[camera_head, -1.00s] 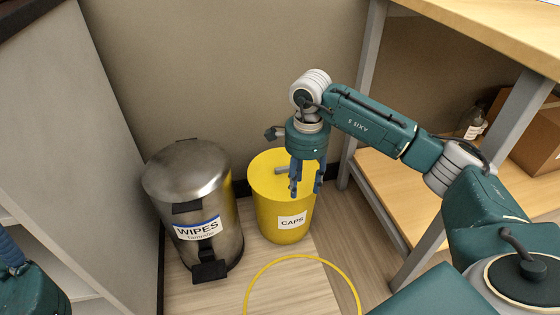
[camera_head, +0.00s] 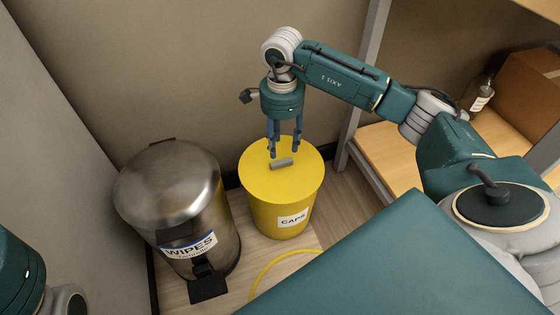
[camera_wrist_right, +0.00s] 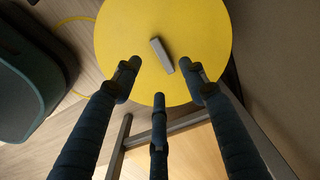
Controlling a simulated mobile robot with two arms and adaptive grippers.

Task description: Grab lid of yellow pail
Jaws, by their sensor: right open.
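The yellow pail (camera_head: 281,212) stands on the floor with a "CAPS" label on its front. Its flat round yellow lid (camera_head: 259,184) is on top, with a short grey bar handle (camera_head: 281,163). My right gripper (camera_head: 283,152) points down above the lid, close to the far side of the handle. In the right wrist view, the lid (camera_wrist_right: 122,40) fills the upper middle and the handle (camera_wrist_right: 161,55) lies beyond the spread fingers (camera_wrist_right: 161,82). The right gripper is open and empty. Only part of my left arm shows at the lower left; its gripper is out of view.
A steel pedal bin (camera_head: 172,195) labelled "WIPES" stands just left of the pail. A wooden shelf unit (camera_head: 385,150) with a grey post is at the right, holding a bottle (camera_head: 478,95) and a cardboard box (camera_head: 525,85). A yellow ring line (camera_head: 275,262) marks the floor in front.

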